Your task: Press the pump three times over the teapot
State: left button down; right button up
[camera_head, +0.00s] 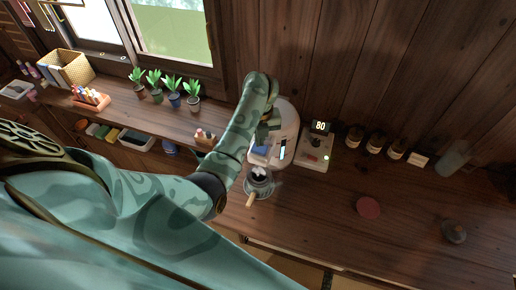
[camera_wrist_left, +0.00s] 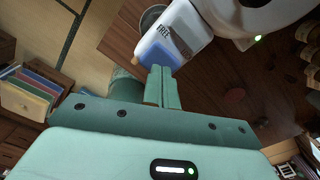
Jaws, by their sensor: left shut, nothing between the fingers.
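A white rounded pump pot (camera_head: 287,113) stands on the wooden counter, with a blue press plate (camera_head: 259,149) at its front; the plate also shows in the left wrist view (camera_wrist_left: 160,54). The grey teapot (camera_head: 262,190), with a wooden handle, sits on the counter below the front of the pump pot. Part of its rim shows in the left wrist view (camera_wrist_left: 150,15). My left gripper (camera_wrist_left: 161,70) is shut and empty, its fingertips at the edge of the blue plate. I cannot tell whether they touch. My left arm hides part of the pump pot. My right gripper is not in view.
A device with an "80" display (camera_head: 316,150) stands right of the pump pot. Brown jars (camera_head: 376,143) line the wall. A red disc (camera_head: 367,207) and a dark lidded pot (camera_head: 454,231) are on the right counter. Potted plants (camera_head: 174,92) stand at left.

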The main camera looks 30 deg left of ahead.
pick_arm(q)
jog(key=shift+f, duration=0.2)
jog(key=shift+f+b, duration=1.25)
jog(key=shift+f, duration=0.05)
jog(key=shift+r, duration=0.1)
jog(key=shift+r+p, duration=1.4)
jog(key=shift+f, duration=0.25)
